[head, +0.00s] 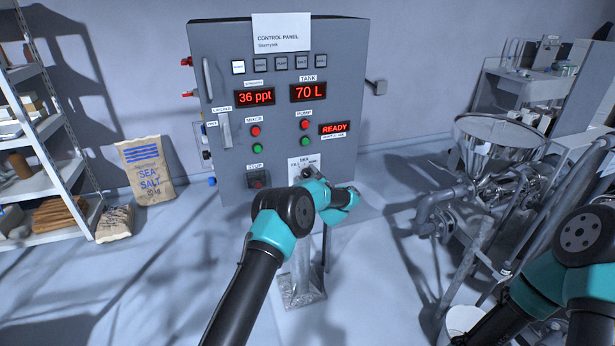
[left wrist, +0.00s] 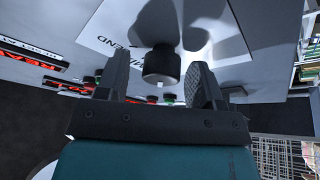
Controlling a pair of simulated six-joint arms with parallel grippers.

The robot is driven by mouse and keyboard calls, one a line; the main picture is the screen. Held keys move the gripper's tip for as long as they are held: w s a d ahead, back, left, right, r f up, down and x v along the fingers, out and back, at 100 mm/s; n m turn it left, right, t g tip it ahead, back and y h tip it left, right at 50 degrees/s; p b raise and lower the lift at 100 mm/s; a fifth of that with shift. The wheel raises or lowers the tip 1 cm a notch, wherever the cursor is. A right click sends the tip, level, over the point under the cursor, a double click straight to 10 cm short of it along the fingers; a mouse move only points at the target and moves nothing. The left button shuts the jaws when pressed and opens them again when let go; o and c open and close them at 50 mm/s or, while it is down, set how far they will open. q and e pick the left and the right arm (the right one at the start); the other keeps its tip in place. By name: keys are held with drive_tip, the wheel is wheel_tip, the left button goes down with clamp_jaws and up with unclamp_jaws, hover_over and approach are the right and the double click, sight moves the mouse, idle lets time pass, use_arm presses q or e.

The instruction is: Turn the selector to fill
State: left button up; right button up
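The selector is a black round knob (left wrist: 162,64) on a white label plate, seen in the left wrist view. My left gripper (left wrist: 159,82) is open, with one finger on each side of the knob and a visible gap to each. In the head view, my left gripper (head: 310,174) is at the selector's white label (head: 296,165) low on the grey control panel (head: 225,60). The arm and gripper hide most of the selector there, and I cannot tell which way it points. My right arm shows at the lower right; its gripper is out of view.
The panel's displays read 36 ppt (head: 255,96), 70 L (head: 308,92) and READY (head: 334,128). Red and green mixer and pump buttons and a stop button (head: 258,180) are near the selector. A steel hopper (head: 490,150) with pipes stands right; a sea salt sack (head: 146,170) and shelves stand left.

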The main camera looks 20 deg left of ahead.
use_arm(q)
drive_tip(key=v, duration=1.7)
drive_tip(key=shift+s+d, duration=0.1)
drive_tip(key=shift+s, duration=0.05)
drive_tip(key=s+a+f+m+g+h, duration=0.2)
drive_tip(key=s+a+f+m+h, duration=0.2)
drive_tip(key=s+f+m+h, duration=0.4)
drive_tip(key=s+a+f+m+g+h, duration=0.1)
drive_tip(key=s+a+f+m+h, duration=0.25)
drive_tip(key=f+h, duration=0.45)
drive_tip(key=s+a+f+m+g+h, duration=0.1)
drive_tip(key=s+g, duration=0.4)
drive_tip(key=s, duration=0.9)
drive_tip(key=s+a+f+m+g+h, duration=0.1)
drive_tip(key=s+f+m+g+h, duration=0.2)
drive_tip(key=s, duration=1.2)
drive_tip(key=f+g, duration=0.1)
drive_tip(key=g, duration=0.2)
drive_tip(key=shift+s, duration=0.35)
